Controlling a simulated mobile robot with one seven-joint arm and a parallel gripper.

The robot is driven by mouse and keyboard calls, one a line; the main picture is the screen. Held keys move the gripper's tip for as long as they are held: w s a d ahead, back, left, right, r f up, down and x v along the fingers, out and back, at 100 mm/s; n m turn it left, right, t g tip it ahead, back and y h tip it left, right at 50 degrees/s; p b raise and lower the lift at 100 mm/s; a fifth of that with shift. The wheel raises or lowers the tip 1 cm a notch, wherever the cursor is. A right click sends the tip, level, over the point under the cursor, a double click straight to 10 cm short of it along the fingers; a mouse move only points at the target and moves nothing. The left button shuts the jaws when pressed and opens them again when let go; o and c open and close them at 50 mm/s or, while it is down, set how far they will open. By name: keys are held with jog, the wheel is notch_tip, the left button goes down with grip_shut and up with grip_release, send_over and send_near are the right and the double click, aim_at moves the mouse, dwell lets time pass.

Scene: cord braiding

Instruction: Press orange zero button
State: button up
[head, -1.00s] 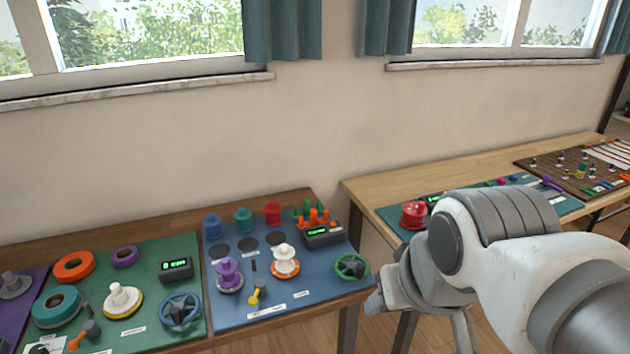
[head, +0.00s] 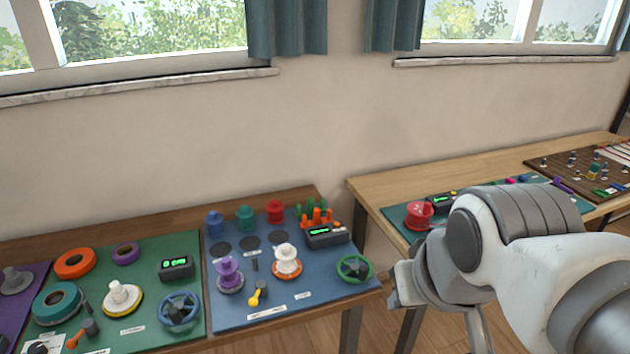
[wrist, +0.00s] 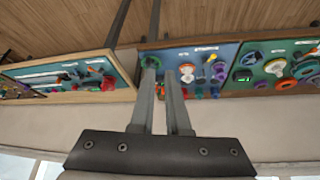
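A black counter box (head: 326,236) with a green lit display stands at the back right of the blue mat. A small orange spot (head: 337,224) on its top right looks like the orange button, but no label is readable. Bright orange pegs (head: 315,216) stand just behind the box. In the wrist view, my gripper (wrist: 160,70) shows two grey fingers with a gap between them and nothing held. The fingers are above and apart from the mats. In the head view my arm is right of the blue mat, and the fingertips cannot be made out.
A green handwheel (head: 354,268) is at the blue mat's right edge. White and purple spools, a yellow-knobbed crank (head: 256,295) and several coloured cylinders share the mat. Another counter box (head: 176,268) sits on the green mat. A floor gap separates this table from the wooden table (head: 385,186) at right.

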grip_shut()
dwell(1.4)
